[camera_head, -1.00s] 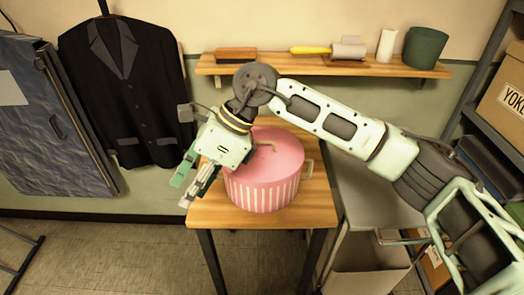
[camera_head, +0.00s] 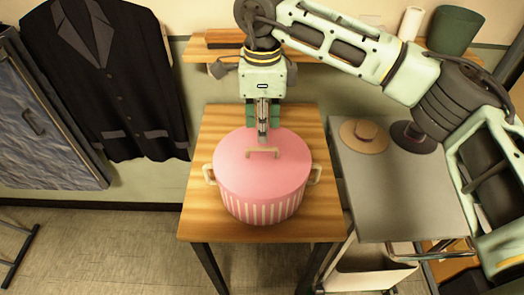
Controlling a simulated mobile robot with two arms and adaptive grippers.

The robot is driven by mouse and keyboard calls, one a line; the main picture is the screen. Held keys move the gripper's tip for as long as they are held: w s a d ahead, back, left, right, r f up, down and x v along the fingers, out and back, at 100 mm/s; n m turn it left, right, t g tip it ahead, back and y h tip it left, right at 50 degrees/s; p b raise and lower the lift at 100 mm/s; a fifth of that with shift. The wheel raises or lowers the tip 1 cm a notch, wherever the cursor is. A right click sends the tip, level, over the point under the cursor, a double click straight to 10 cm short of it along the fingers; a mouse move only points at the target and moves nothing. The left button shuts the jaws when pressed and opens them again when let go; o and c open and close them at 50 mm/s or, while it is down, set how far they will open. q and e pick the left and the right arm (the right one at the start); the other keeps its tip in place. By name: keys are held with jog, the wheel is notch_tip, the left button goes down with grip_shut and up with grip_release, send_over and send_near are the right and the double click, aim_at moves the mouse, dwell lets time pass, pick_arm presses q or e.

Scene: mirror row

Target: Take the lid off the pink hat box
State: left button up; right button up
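The pink hat box (camera_head: 262,206) stands on a small wooden table. It has striped pink and cream sides and a cream loop on each side. Its plain pink lid (camera_head: 238,173) is on, with a cream bar handle (camera_head: 262,152) on top. My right gripper (camera_head: 262,136) points down at the back of the lid, just behind the handle in the picture. Its fingers look edge-on, so I cannot tell their gap or whether they touch anything. My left gripper is not in view.
The wooden table (camera_head: 206,228) has bare room around the box. To the right, a grey table (camera_head: 395,205) holds a tan hat (camera_head: 364,136) and a dark hat (camera_head: 413,137). A wall shelf (camera_head: 200,50) runs behind. A dark jacket (camera_head: 110,85) hangs at left.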

aim_at(262, 149)
jog(key=f+p, duration=0.1)
jog(key=s+f+p, duration=0.1)
jog(key=f, duration=0.1)
jog(key=shift+w+f, duration=0.25)
jog(key=shift+f, duration=1.2)
jog(key=c, duration=0.3)
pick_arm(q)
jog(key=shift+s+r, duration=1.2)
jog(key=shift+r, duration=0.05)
pick_arm(e)
grip_shut()
